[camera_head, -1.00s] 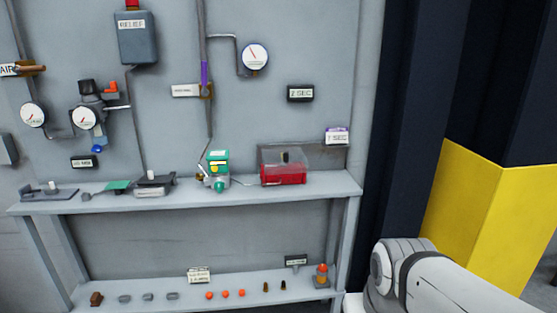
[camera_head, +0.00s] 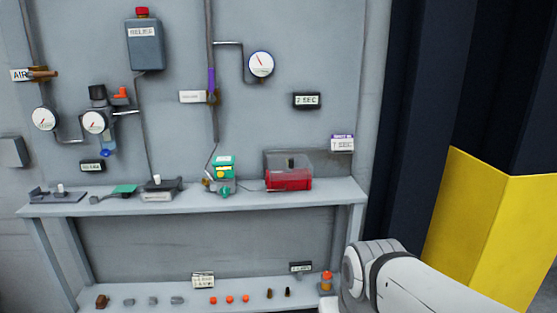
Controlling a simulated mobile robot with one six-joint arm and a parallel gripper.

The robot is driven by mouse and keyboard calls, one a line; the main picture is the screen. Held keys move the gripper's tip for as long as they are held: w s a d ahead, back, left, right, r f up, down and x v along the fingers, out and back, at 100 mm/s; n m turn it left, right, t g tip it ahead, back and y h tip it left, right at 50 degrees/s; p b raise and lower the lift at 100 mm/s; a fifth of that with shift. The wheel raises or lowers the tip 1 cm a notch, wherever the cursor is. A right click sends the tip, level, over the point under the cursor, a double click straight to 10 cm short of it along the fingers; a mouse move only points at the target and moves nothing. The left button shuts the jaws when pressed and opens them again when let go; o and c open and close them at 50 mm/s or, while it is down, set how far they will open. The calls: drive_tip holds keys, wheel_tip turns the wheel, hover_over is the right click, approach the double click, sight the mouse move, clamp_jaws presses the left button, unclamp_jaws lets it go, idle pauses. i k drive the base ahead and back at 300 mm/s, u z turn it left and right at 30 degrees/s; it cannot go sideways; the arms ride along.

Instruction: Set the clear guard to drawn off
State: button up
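The clear guard (camera_head: 302,162) is a see-through box on the right part of the bench shelf. A white arm link of mine fills the lower right of the head view. My gripper is out of the picture, so its opening and its place relative to the guard cannot be seen.
The shelf (camera_head: 330,190) holds several small devices. Small parts line the lower shelf (camera_head: 330,295). A yellow and dark pillar (camera_head: 470,220) stands at the right.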

sight(291, 161)
drive_tip(key=z, duration=0.05)
drive_tip(key=i, duration=0.95)
drive_tip(key=u, duration=0.05)
